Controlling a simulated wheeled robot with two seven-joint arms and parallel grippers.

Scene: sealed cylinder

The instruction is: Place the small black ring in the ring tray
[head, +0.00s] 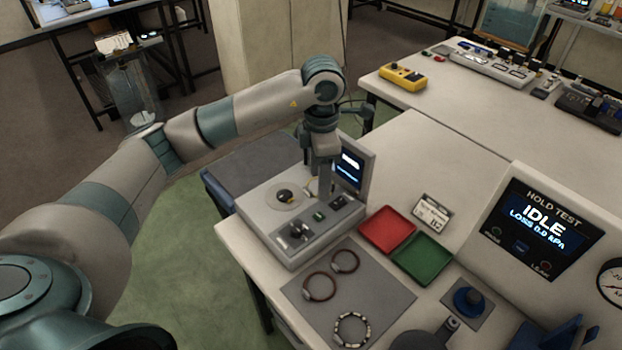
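No separate small black ring is clear to me. A small dark round thing (285,196) sits on the pale disc of a grey bench instrument (300,243); I cannot tell whether it is a ring. Two brownish rings (345,262) (319,287) and a black-and-white segmented ring (352,329) lie on a flat grey mat or tray (385,290). A red tray (388,229) and a green tray (421,258) look empty. My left gripper (318,190) points down over the instrument's back part, right of the dark thing. Its fingertips are too small to read.
An upright screen (352,168) stands close beside my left gripper. A label card (432,212) stands behind the trays. A blue knob-like part (468,301) and the hold test console (535,240) are at right.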

